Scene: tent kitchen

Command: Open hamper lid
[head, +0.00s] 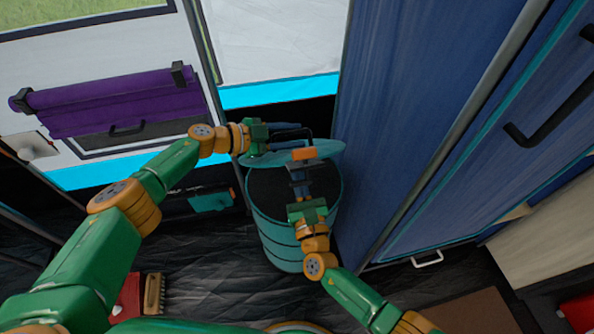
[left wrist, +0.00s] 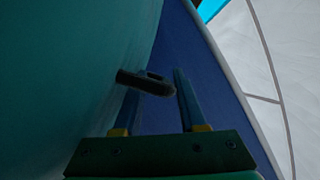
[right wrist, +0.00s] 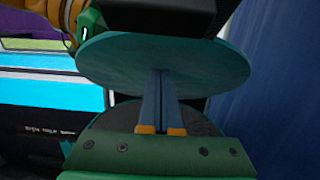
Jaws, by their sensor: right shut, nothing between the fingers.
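The teal hamper (head: 290,236) stands on the floor at the centre of the head view, its dark inside showing. Its round teal lid (head: 330,150) is raised and tilted above the far rim; its underside faces the right wrist view (right wrist: 110,62). My left gripper (head: 300,130) is behind the lid. Its fingers are apart, with the dark lid handle (left wrist: 146,82) crossing near their tips in the left wrist view. My right gripper (right wrist: 160,72) is shut and empty, over the hamper opening, its tips against or just before the lid's underside; I cannot tell which.
A tall blue cabinet (head: 400,120) stands close on the hamper's right. A tent wall with a rolled purple blind (head: 110,100) is at the left. A brush (head: 154,293) lies on the dark floor at lower left. Bare floor lies left of the hamper.

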